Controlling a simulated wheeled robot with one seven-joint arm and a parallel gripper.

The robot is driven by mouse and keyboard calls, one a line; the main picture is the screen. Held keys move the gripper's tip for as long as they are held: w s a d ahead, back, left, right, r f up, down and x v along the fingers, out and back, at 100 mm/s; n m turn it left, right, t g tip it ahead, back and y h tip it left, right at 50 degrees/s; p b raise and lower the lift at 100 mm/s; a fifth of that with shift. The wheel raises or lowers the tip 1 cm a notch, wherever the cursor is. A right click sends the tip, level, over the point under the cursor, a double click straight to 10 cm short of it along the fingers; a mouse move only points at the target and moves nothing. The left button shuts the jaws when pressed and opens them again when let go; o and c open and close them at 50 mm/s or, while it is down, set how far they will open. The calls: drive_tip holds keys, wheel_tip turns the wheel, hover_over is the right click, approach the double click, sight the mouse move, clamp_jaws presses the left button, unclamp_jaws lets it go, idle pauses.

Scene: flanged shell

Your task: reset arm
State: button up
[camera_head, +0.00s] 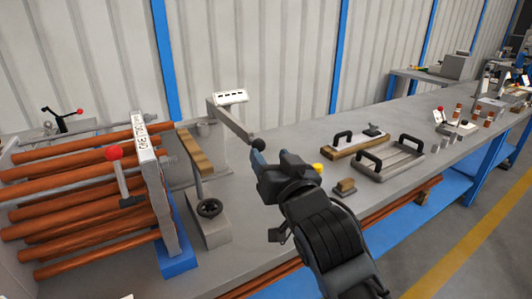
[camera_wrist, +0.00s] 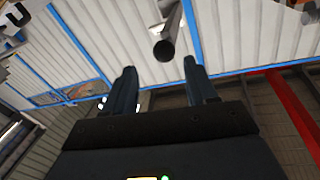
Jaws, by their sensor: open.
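My gripper (camera_head: 268,160) is black with bluish fingertips and is raised over the workbench (camera_head: 270,195) in the head view. In the wrist view my gripper (camera_wrist: 158,85) shows two separate fingers with empty space between them. A dark round knob (camera_head: 257,145) on the end of a grey lever (camera_head: 233,124) appears close to the fingertips in the head view. In the wrist view a dark cylindrical bar end (camera_wrist: 164,48) shows beyond the fingers, and no contact with them is visible. I cannot tell its exact distance.
A rack of copper-coloured tubes (camera_head: 75,190) with a white plate and red-knobbed lever (camera_head: 116,165) stands left. Trays with black handles (camera_head: 390,160) and a small wooden block (camera_head: 345,187) lie right. A corrugated wall is behind.

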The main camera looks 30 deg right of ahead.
drive_tip(key=shift+s+a, duration=0.1)
drive_tip(key=shift+s, duration=0.3)
drive_tip(key=s+a+f+n+g+y, duration=0.1)
drive_tip(key=s+a+f+n, duration=0.1)
drive_tip(key=s+f, duration=0.65)
drive_tip(key=s+a+f+n+y, duration=0.15)
drive_tip(key=s+f, duration=0.35)
drive_tip(key=s, duration=0.6)
drive_tip(key=s+a+r+g, duration=0.1)
drive_tip(key=s, duration=2.1)
drive_tip(key=shift+r+n+g+y, duration=0.15)
drive_tip(key=shift+n+g+y, duration=0.25)
drive_tip(key=shift+n+y, duration=0.05)
